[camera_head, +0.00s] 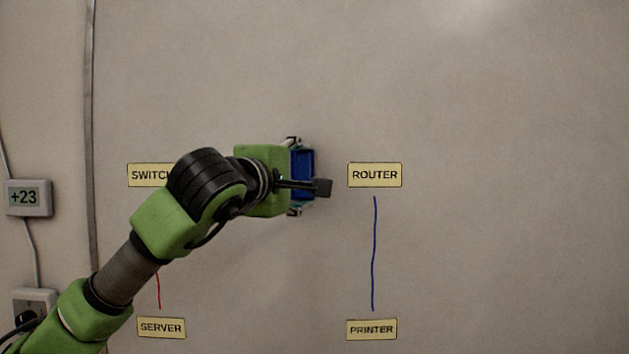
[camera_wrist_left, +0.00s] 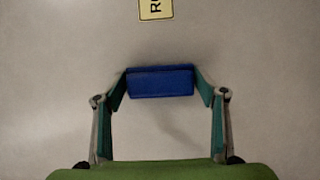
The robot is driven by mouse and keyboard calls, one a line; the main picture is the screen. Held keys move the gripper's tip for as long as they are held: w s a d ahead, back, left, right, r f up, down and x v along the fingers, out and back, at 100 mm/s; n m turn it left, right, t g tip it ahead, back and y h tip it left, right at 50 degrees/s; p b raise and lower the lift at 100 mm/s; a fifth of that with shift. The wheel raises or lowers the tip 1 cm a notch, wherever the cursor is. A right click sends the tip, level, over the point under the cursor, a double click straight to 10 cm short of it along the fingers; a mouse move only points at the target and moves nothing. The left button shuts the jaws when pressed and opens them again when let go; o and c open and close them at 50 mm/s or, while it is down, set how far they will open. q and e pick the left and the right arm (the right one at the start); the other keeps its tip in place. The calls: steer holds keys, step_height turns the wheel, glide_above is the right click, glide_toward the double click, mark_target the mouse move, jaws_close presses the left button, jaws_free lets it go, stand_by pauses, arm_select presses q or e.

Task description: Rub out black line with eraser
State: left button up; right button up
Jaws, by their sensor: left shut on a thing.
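My left gripper (camera_head: 296,176) is shut on a blue eraser (camera_head: 303,163) in front of the whiteboard (camera_head: 480,120), just left of the ROUTER label (camera_head: 375,175). In the left wrist view the eraser (camera_wrist_left: 160,82) sits level between the two fingers; I cannot tell whether it touches the board. No black line shows in either view. My left arm hides much of the board between the SWITCH label (camera_head: 147,175) and the gripper. My right gripper is not in view.
A blue line (camera_head: 374,253) runs from ROUTER down to the PRINTER label (camera_head: 371,329). A red line (camera_head: 159,291), partly hidden by my arm, ends above the SERVER label (camera_head: 161,327). A display reading +23 (camera_head: 28,197) and a socket (camera_head: 33,305) are at the left.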

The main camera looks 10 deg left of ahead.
arm_select(q)
steer(key=s+a, duration=0.2)
steer(key=a, duration=0.8)
steer(key=s+a+b, duration=0.1)
steer(key=s+a, duration=0.2)
steer(key=a, duration=0.8)
steer(key=shift+a, duration=0.3)
stand_by(1.4)
steer(key=shift+s, duration=0.15)
steer(key=shift+s+d+b, duration=0.25)
steer(key=shift+s, duration=0.7)
steer(key=shift+s+d+b, duration=0.2)
steer(key=shift+s+b, duration=0.1)
steer(key=shift+s, duration=0.65)
steer(key=shift+s+d+b, duration=0.25)
steer(key=shift+s, duration=0.7)
steer(key=s, duration=0.3)
steer(key=shift+d, duration=0.4)
